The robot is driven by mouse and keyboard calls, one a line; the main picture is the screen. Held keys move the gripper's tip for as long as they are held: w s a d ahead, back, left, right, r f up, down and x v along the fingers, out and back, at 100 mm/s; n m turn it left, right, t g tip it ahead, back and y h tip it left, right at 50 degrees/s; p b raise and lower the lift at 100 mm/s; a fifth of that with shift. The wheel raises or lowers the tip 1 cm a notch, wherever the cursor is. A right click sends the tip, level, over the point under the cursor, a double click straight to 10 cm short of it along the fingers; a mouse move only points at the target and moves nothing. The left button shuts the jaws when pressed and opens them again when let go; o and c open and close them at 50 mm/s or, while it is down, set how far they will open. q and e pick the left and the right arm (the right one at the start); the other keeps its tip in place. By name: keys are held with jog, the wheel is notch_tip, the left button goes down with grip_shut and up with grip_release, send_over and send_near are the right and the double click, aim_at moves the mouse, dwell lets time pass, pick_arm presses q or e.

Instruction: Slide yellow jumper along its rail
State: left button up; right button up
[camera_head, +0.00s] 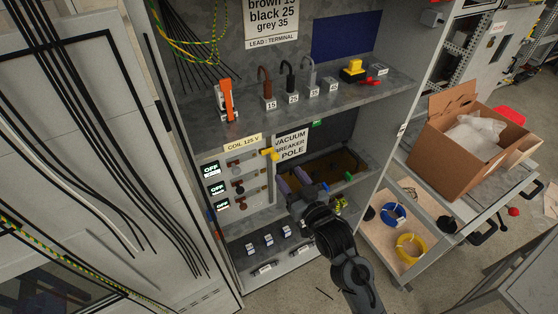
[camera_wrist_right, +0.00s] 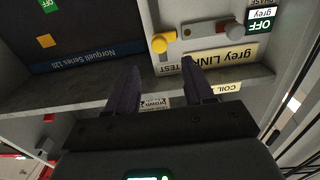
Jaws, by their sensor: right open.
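My right gripper (camera_head: 293,179) is in front of the lower cabinet bay, below and right of that yellow piece. In the wrist view its dark purple fingers (camera_wrist_right: 160,64) are spread apart and empty, with the jumper beyond their tips. My left gripper is not in view.
A label reading "grey LINK TEST" (camera_wrist_right: 218,60) is beside the rail, upside down in the wrist view. The shelf (camera_head: 325,100) above holds an orange tool (camera_head: 226,100) and several numbered leads. A cardboard box (camera_head: 470,135) stands on a cart at right.

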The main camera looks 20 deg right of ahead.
aim_at(276, 158)
jog(key=w, duration=0.7)
jog(key=shift+w+a, duration=0.1)
jog(key=shift+a, duration=0.25)
grip_shut()
